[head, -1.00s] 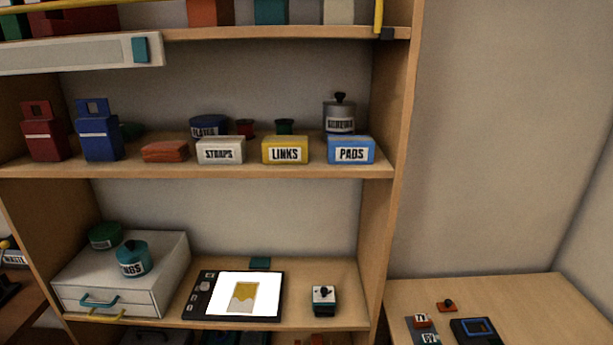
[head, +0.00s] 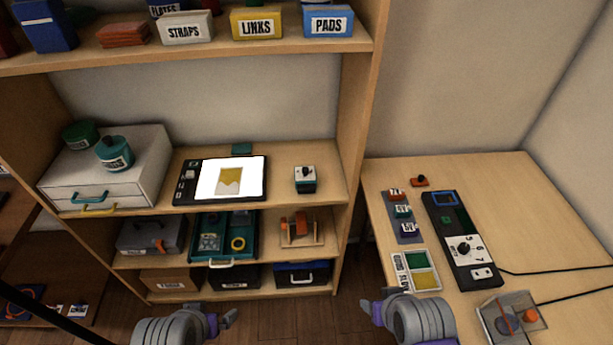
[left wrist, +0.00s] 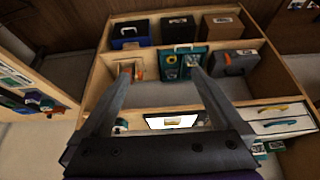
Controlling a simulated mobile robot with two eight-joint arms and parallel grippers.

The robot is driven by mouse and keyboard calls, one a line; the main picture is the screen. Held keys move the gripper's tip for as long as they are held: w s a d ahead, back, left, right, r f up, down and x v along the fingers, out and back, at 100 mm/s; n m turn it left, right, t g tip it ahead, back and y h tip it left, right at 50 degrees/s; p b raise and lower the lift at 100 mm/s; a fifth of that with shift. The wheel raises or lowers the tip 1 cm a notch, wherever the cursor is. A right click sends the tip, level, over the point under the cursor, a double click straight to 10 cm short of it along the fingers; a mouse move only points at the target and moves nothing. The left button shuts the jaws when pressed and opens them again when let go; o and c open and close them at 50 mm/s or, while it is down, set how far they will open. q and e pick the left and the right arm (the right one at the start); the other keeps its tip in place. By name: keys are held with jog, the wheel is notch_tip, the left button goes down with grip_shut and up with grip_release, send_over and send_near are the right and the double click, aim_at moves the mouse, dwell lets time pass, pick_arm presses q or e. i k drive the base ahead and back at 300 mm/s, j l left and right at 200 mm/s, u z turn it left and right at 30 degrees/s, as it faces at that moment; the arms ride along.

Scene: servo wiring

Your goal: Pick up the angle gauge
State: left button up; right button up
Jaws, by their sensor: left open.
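I cannot tell for sure which thing is the angle gauge. One candidate is a wooden piece with orange parts (head: 298,230) on the lower shelf, right of a teal tray (head: 250,250); it also shows in the left wrist view (left wrist: 138,70), partly behind a finger. Another is a small white and dark block with a black knob (head: 305,179) on the shelf above. My left gripper (head: 229,318) is low in front of the shelves, apart from them. In the left wrist view (left wrist: 160,72) its fingers are wide apart and empty. My right gripper (head: 384,304) is left of the table; its finger gap is unclear.
A tablet (head: 180,190) and a white drawer box (head: 145,165) share the middle shelf. The side table (head: 530,230) at right holds a black knob panel (head: 450,215), small labelled blocks, a clear box (head: 508,312) and cables. Open floor (head: 255,312) lies before the shelves.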

aim_at(308, 184)
jog(key=i+j+z, duration=0.4)
jog(key=i+j, duration=0.25)
jog(key=i+z, duration=0.15)
jog(key=z, duration=1.1)
